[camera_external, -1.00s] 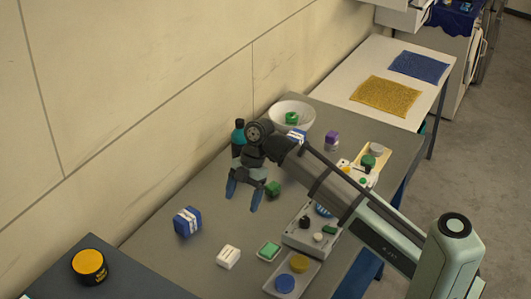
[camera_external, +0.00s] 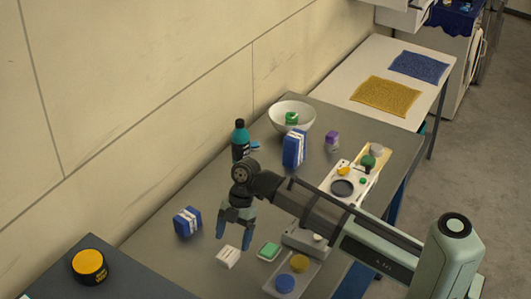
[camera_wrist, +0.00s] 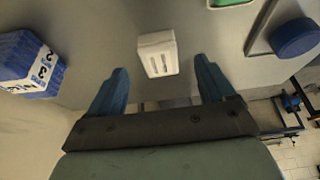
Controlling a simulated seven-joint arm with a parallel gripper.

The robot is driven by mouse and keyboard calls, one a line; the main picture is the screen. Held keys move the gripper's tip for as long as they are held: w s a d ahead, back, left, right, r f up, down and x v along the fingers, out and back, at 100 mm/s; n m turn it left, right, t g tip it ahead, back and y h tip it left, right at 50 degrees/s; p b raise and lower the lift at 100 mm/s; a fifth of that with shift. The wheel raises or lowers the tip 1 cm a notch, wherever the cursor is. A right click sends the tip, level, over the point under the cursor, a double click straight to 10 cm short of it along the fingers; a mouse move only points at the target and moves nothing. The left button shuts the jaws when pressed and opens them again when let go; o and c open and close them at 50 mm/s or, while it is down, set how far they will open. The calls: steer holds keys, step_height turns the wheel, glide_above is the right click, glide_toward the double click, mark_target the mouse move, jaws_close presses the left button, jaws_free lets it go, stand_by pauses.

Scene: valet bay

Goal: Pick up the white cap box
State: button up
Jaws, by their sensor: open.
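The white cap box (camera_external: 228,256) is a small white block lying on the grey table near its front. In the wrist view the white cap box (camera_wrist: 157,54) shows dark slot-like marks and sits just beyond the fingertips, roughly midway between them. My gripper (camera_external: 234,243) is open and empty, with its blue fingers pointing down above the box. In the wrist view the gripper (camera_wrist: 160,80) has its two fingers spread on either side, apart from the box.
A blue-and-white box (camera_external: 187,222) stands left of the gripper. A green item (camera_external: 269,251) and a tray (camera_external: 272,288) with blue and yellow discs lie to the right. A dark bottle (camera_external: 240,141), another blue box (camera_external: 294,149) and a white bowl (camera_external: 291,109) stand farther back.

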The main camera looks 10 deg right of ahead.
mark_target(229, 252)
steer(key=shift+a+x, duration=0.1)
steer(key=shift+x, duration=1.25)
steer(key=shift+a+x, duration=0.15)
steer(key=shift+x, duration=1.15)
steer(key=shift+s+r, duration=0.1)
steer(key=c, duration=1.1)
